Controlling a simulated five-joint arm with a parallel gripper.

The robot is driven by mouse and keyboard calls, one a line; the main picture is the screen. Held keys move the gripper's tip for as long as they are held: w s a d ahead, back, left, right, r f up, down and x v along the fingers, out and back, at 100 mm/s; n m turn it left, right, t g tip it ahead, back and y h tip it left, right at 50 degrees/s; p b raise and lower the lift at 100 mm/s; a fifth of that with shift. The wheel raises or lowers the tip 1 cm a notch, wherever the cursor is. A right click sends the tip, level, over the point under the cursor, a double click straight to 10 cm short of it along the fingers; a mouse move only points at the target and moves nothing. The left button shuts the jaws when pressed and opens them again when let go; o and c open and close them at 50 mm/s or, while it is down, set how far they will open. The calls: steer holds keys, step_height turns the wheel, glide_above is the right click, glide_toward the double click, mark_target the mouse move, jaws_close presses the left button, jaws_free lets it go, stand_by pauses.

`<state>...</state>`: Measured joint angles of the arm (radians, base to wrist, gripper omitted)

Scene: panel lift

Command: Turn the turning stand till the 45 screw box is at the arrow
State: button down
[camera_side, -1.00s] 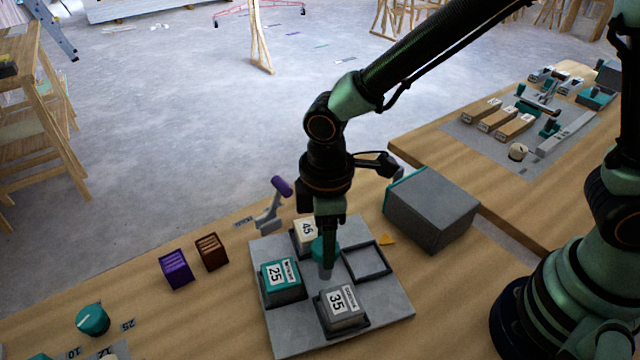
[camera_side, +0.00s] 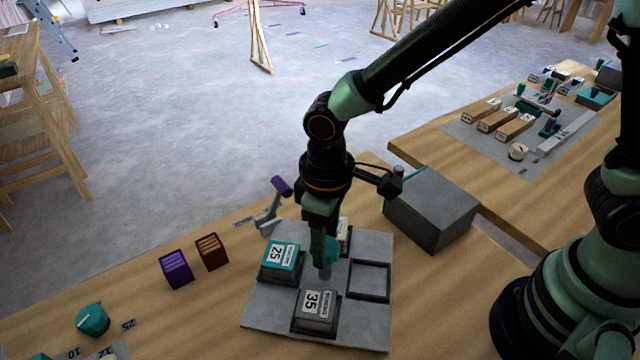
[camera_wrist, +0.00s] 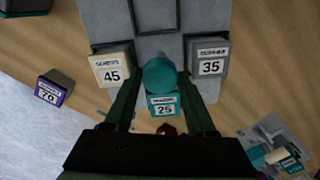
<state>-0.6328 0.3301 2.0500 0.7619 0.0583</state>
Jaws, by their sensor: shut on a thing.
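The turning stand (camera_side: 357,334) is a grey square plate with a teal knob (camera_wrist: 159,75) at its middle. The cream 45 screw box (camera_wrist: 112,70) sits on the stand's far side in the side view, partly hidden behind my gripper (camera_side: 325,262). The teal 25 box (camera_side: 280,258) is at the left and the grey 35 box (camera_side: 316,309) is at the near side. An empty square frame (camera_side: 369,281) is at the right. My gripper is shut on the knob, pointing down, with a finger on each side. The arrow is not visible now.
A large grey box (camera_side: 432,210) stands close to the stand's far right. A lever with a purple grip (camera_side: 281,187) is behind it. Purple (camera_side: 176,269) and brown (camera_side: 211,251) blocks stand left. The bench between them and the stand is clear.

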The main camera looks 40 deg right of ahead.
steer(key=shift+m, duration=4.6)
steer(key=shift+c, duration=1.2)
jaws_free()
step_height(320, 180, up, 12)
steer(key=shift+d+r, duration=0.1)
steer(key=shift+r, duration=0.05)
